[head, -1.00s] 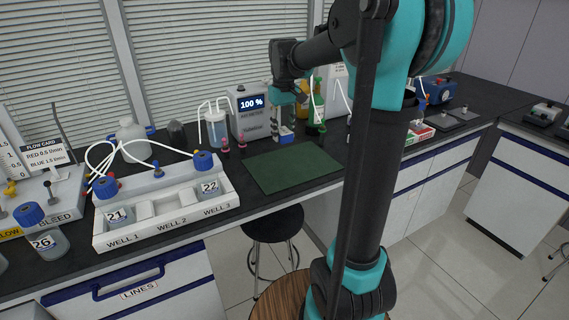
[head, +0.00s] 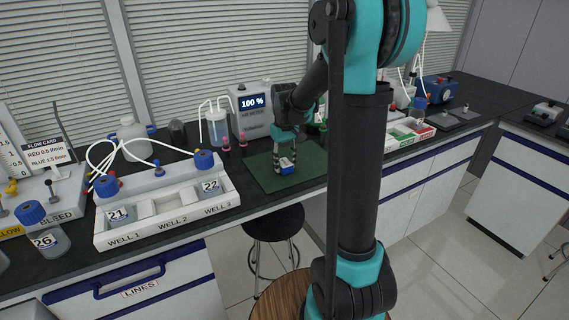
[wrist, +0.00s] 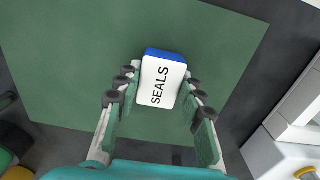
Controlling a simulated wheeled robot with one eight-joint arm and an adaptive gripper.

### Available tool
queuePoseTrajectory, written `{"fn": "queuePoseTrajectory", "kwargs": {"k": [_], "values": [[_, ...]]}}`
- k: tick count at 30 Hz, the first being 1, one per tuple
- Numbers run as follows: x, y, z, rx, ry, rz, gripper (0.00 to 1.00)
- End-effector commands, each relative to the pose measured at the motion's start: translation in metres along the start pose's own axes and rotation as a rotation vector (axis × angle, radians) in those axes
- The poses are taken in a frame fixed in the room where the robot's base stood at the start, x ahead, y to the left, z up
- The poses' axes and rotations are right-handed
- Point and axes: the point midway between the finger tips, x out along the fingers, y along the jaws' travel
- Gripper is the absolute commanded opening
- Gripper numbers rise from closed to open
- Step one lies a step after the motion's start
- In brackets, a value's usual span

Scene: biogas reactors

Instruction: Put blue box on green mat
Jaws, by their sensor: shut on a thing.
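The blue box (head: 286,166) has a white top, and its label reads "SEALS" in the wrist view (wrist: 162,80). My gripper (head: 285,160) points down over the green mat (head: 261,179) and is shut on the box. In the wrist view the fingers of my gripper (wrist: 156,88) stand on both sides of the box.
A white well rack (head: 168,213) with bottles 21 and 22 stands left of the mat. An air meter (head: 252,115) reading 100 % stands behind it. A tray of small boxes (head: 408,133) lies to the right. The mat's left part is clear.

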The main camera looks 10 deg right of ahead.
Motion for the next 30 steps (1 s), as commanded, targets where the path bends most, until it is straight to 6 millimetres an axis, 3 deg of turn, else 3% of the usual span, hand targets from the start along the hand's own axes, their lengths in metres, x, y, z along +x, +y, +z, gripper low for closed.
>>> {"fn": "queuePoseTrajectory", "kwargs": {"k": [7, 8, 12, 23, 30], "values": [[0.003, 0.000, 0.000, 0.000, 0.000, 0.000, 0.08], [0.002, 0.000, 0.000, 0.000, 0.000, 0.000, 0.42], [0.002, 0.000, 0.000, 0.000, 0.000, 0.000, 0.59], [-0.001, 0.000, 0.000, 0.000, 0.000, 0.000, 0.59], [-0.036, 0.000, 0.000, 0.000, 0.000, 0.000, 0.59]]}}
